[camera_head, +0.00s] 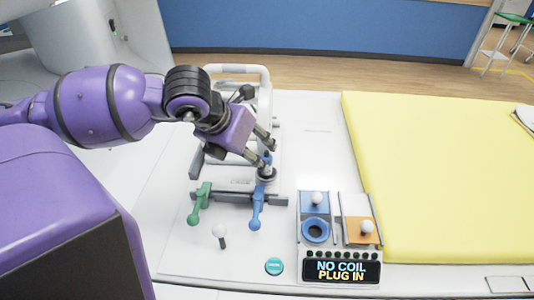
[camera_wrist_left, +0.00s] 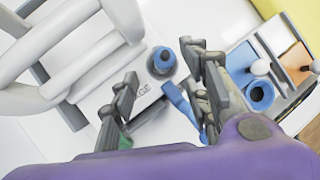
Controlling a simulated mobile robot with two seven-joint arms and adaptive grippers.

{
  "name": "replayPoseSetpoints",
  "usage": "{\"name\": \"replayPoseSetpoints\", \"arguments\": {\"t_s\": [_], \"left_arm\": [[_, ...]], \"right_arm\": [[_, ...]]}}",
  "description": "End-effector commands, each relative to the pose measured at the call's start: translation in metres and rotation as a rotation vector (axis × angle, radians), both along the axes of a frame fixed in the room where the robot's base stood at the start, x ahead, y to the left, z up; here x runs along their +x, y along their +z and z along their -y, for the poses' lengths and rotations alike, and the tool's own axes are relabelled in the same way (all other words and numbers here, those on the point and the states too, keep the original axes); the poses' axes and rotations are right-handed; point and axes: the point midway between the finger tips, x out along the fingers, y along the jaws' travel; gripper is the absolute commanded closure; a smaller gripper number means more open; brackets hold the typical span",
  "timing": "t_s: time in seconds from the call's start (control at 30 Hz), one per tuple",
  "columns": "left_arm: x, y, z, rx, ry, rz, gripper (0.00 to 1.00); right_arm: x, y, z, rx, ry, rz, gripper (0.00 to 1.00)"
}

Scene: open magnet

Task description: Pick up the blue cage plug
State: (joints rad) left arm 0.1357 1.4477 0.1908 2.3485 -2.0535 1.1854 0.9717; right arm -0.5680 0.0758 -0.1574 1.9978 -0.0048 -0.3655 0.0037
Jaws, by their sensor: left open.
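The blue cage plug (camera_head: 267,172) has a blue top on a round dark grey base and stands upright on the white board by the white cage frame. In the left wrist view the plug (camera_wrist_left: 162,61) shows beyond and between the finger ends. My left gripper (camera_head: 269,150) is open and empty, tilted down right at the plug, and its fingertips partly cover the blue top in the head view. In the left wrist view its two fingers (camera_wrist_left: 162,75) are spread apart. I cannot tell whether a finger touches the plug. My right gripper is not in view.
A blue lever (camera_head: 256,207) and a green lever (camera_head: 199,203) stand in front of the plug. The white cage frame (camera_head: 240,72) rises behind. A panel with a blue ring socket (camera_head: 315,231) and a "NO COIL PLUG IN" display (camera_head: 341,270) lies to the right.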

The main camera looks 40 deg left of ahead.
Motion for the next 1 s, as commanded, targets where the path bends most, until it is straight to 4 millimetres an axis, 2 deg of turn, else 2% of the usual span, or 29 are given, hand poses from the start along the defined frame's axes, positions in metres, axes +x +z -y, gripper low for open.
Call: {"name": "replayPoseSetpoints", "arguments": {"t_s": [0.4,0.63,0.93,1.0], "left_arm": [[0.021,-0.037,0.005,-0.002,0.0,-0.002,0.56],[0.037,-0.062,0.009,-0.004,0.0,-0.001,0.56],[0.04,-0.066,0.009,-0.001,-0.001,0.0,0.56],[0.04,-0.066,0.009,-0.001,-0.001,0.0,0.64]], "right_arm": [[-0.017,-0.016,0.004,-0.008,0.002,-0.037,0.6],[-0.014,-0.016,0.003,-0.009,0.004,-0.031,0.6],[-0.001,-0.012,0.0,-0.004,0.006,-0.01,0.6],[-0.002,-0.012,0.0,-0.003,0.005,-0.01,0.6]]}}
